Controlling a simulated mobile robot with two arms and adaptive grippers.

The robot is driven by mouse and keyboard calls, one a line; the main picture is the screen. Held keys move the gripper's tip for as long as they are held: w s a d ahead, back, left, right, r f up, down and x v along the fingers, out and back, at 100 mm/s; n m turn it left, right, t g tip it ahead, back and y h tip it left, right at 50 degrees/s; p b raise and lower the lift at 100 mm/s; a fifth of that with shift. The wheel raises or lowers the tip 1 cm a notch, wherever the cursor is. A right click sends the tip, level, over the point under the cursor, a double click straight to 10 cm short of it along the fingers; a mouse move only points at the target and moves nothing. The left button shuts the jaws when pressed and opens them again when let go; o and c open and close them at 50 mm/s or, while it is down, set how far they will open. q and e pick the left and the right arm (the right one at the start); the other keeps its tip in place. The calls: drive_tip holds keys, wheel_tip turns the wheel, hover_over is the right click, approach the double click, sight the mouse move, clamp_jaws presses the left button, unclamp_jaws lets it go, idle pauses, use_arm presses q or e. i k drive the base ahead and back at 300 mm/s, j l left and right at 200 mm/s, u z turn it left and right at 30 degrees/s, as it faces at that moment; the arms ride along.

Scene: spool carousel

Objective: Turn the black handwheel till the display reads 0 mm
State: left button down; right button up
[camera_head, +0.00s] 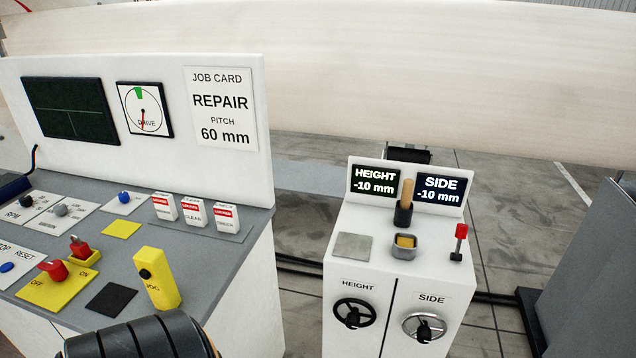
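The black handwheel (355,313) is on the front of a white pedestal (340,263), under a "HEIGHT" label. A silver-rimmed handwheel (424,327) is to its right, under a "SIDE" label. Both have dark hubs or knobs. The height display (374,184) on top of the pedestal reads -10 mm. The side display (441,190) next to it also reads -10 mm. Neither of my grippers is in view, and nothing touches either handwheel. A black ridged part of my own body shows at the bottom left.
The pedestal top holds a wooden-handled brush (405,205), a small cup (404,246) and a red-tipped lever (459,241). A grey console (230,240) with switches and a yellow jog box (157,278) stands left. A large pale roll (400,80) lies behind. A grey cabinet (590,270) is right.

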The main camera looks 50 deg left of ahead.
sight(352, 321)
drive_tip(key=u, duration=1.3)
